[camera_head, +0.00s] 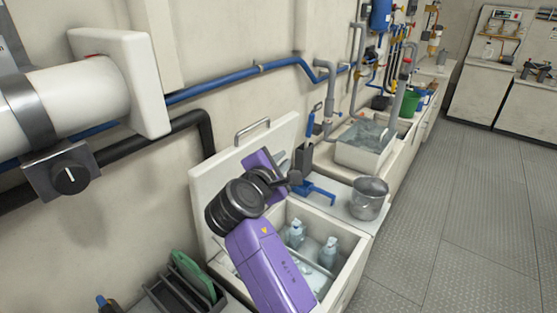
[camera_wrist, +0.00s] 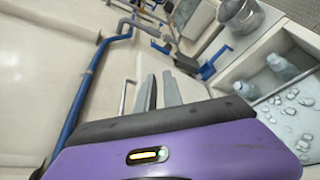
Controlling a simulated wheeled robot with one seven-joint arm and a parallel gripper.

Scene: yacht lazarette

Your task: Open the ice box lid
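The ice box lid (camera_head: 215,185) is a cream panel standing raised at the back of the ice box, near the wall, with a metal handle (camera_head: 252,130) on its top edge. The ice box (camera_head: 350,272) is open below it, with bottles (camera_head: 328,252) and ice inside. My gripper (camera_wrist: 162,92) is in front of the lid's inner face, above the opening. Its fingers show in the wrist view close to each other, and the gap between them is unclear. The handle also shows in the wrist view (camera_wrist: 124,96), left of the fingers and apparently apart from them. My purple arm hides part of the lid and box.
A metal bucket (camera_head: 369,198) and a blue scoop (camera_head: 315,192) sit on the counter right of the box. Beyond is a basin (camera_head: 365,145). A dark rack (camera_head: 175,295) with a green board (camera_head: 195,275) stands front left. Pipes (camera_head: 240,75) run along the wall. The floor at right is clear.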

